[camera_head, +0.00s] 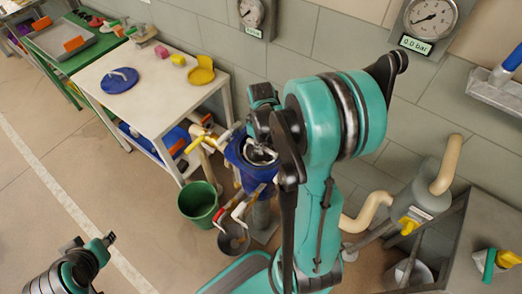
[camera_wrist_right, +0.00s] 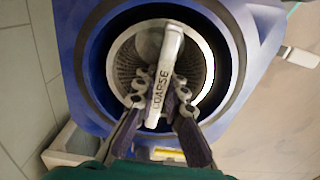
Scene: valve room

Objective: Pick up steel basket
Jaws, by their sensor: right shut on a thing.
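The steel basket (camera_wrist_right: 123,62) sits inside a round opening in the blue housing (camera_wrist_right: 243,25). It has a perforated wall and a pale handle bar (camera_wrist_right: 166,62) marked "COARSE" across its top. My right gripper (camera_wrist_right: 160,97) is shut on this handle, with a finger on each side. In the head view the blue housing (camera_head: 238,158) stands left of my right arm, which hides part of it. My right gripper (camera_head: 262,140) is over its opening there. My left gripper (camera_head: 92,243) is low at the left, away from the housing; its fingers are too unclear to judge.
A green bucket (camera_head: 198,203) stands on the floor left of the housing. A white table (camera_head: 150,105) holds a blue lid (camera_head: 120,80) and small parts. Pipes with yellow (camera_head: 195,145) and red handles crowd the housing. Open floor lies at the left.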

